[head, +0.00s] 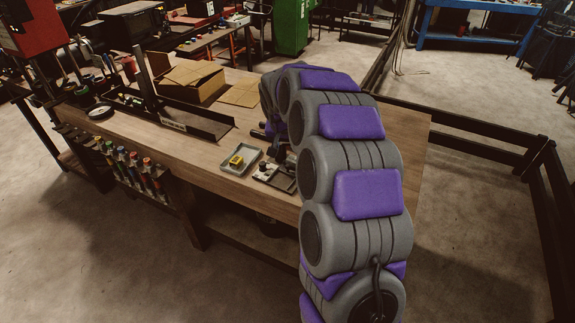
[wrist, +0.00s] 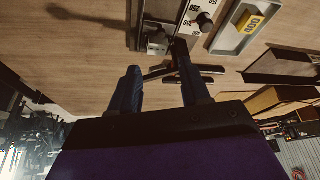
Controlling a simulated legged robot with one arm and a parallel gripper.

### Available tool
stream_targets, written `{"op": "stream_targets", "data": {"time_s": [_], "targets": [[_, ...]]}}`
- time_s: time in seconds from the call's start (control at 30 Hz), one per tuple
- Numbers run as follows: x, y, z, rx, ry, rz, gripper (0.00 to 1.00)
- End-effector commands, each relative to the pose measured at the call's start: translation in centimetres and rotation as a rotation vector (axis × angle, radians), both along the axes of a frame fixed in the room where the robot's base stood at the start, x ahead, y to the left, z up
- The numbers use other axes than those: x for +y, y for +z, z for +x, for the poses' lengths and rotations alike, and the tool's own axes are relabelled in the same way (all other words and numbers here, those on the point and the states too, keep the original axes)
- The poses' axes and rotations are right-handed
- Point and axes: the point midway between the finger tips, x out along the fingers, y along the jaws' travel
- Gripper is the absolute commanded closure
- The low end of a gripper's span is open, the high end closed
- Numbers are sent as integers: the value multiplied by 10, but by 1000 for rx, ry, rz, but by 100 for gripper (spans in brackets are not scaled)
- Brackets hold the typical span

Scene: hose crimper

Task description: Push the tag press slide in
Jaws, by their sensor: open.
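I cannot tell clearly which part is the slide. My gripper (wrist: 157,57) is open, its two dark fingers apart and pointing at the fixture, with the pale block near the gap. Contact cannot be told.
A grey tray (head: 227,168) with a yellow block (head: 236,161) lies just left of the fixture. A long dark holder (head: 182,121) and an open cardboard box (head: 190,80) stand further left on the wooden table (head: 405,128). The table's right end is clear.

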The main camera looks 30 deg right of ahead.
Motion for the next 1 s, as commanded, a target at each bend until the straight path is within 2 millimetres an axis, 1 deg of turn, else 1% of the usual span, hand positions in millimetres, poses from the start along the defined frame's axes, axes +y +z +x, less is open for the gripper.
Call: {"op": "stream_targets", "data": {"time_s": [0.2,1.0], "targets": [[-3,-17,5,2,0,1,54],[-14,-68,23,2,0,1,54]]}}
